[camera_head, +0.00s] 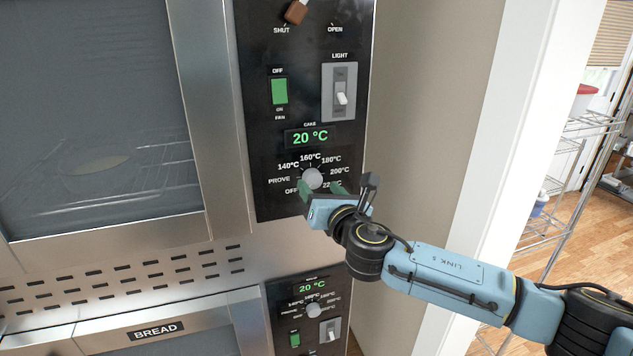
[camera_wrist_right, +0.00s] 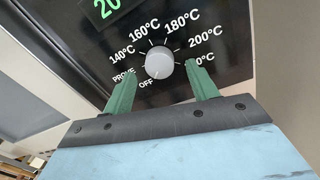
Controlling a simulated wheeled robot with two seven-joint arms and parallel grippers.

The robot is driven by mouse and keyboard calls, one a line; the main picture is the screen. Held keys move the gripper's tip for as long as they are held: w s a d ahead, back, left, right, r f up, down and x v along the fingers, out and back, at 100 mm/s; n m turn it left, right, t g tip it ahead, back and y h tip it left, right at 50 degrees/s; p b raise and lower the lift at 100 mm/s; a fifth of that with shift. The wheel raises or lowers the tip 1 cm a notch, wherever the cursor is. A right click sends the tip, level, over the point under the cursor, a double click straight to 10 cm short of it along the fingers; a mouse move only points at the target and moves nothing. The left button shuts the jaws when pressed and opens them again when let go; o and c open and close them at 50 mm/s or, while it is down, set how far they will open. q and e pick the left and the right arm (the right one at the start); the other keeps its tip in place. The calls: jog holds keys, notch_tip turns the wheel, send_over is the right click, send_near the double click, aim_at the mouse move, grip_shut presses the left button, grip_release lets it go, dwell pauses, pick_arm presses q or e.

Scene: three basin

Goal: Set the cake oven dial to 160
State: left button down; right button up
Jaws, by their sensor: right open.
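The cake oven dial (camera_head: 312,178) is a round grey knob on the black upper control panel (camera_head: 262,130), ringed by marks from OFF and PROVE up to 220°C. The CAKE display (camera_head: 310,138) above it reads 20 °C. My right gripper (camera_head: 325,188) is open in front of the dial, with its green fingers on either side of it. In the right wrist view the dial (camera_wrist_right: 159,62) shows just beyond the fingertips of the gripper (camera_wrist_right: 165,82), between them. I cannot tell whether they touch it. The pointer direction is unclear. My left gripper is not in view.
Above the dial are a green fan switch (camera_head: 279,91) and a grey light switch (camera_head: 340,92). The cake oven's glass door (camera_head: 90,110) is at left. A wire rack (camera_head: 560,165) stands at right.

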aim_at(315, 181)
jog(key=shift+x, duration=1.5)
jog(key=c, duration=1)
